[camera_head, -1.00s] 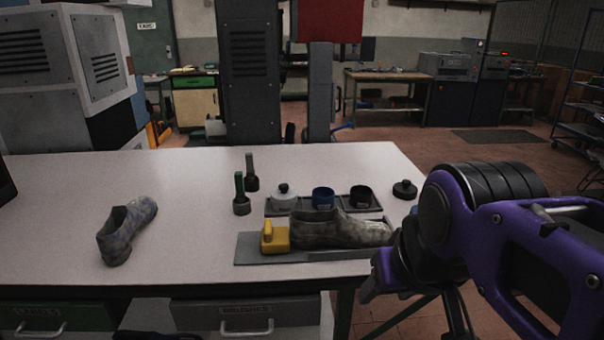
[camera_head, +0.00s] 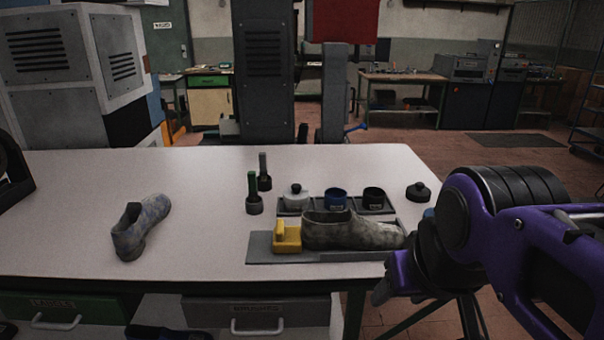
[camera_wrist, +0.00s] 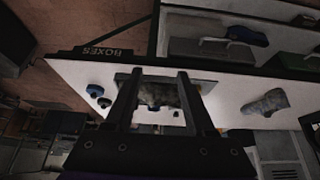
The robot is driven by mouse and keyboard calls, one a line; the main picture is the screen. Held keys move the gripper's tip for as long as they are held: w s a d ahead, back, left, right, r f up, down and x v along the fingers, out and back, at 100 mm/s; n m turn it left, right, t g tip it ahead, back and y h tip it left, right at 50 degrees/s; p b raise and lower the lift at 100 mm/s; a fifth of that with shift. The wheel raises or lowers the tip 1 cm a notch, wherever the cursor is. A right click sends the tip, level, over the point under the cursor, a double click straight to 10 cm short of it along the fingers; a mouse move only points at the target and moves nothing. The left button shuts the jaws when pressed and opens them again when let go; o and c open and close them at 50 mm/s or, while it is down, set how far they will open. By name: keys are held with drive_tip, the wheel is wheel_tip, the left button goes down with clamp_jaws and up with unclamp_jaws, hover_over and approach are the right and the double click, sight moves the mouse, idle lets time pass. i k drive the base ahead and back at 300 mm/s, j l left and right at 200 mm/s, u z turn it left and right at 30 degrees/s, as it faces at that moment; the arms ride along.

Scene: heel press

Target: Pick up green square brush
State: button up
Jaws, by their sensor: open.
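The green square brush (camera_head: 254,192) stands upright on the table, with a green handle above a dark head. A second brush (camera_head: 264,172) with a grey handle stands just behind it. My gripper (camera_head: 382,288) is at the table's front right edge, well to the right of the brushes and nearer to me. In the wrist view my gripper (camera_wrist: 159,75) has its two fingers apart, with nothing held between them. I cannot make out the green brush in the wrist view.
A grey shoe (camera_head: 350,232) and a yellow block (camera_head: 287,238) sit on a grey board right of the brushes. Behind them a tray holds a white pot (camera_head: 296,198) and dark jars (camera_head: 336,197). The table (camera_head: 205,215) between is clear.

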sight(253, 191)
drive_tip(key=i+j+z, duration=0.1)
drive_tip(key=j, duration=0.35)
drive_tip(key=i+j+z, duration=0.15)
drive_tip(key=j, duration=0.3)
drive_tip(key=j+z, duration=0.1)
drive_tip(key=j, duration=0.35)
drive_tip(key=k, duration=0.5)
drive_tip(key=i, duration=0.55)
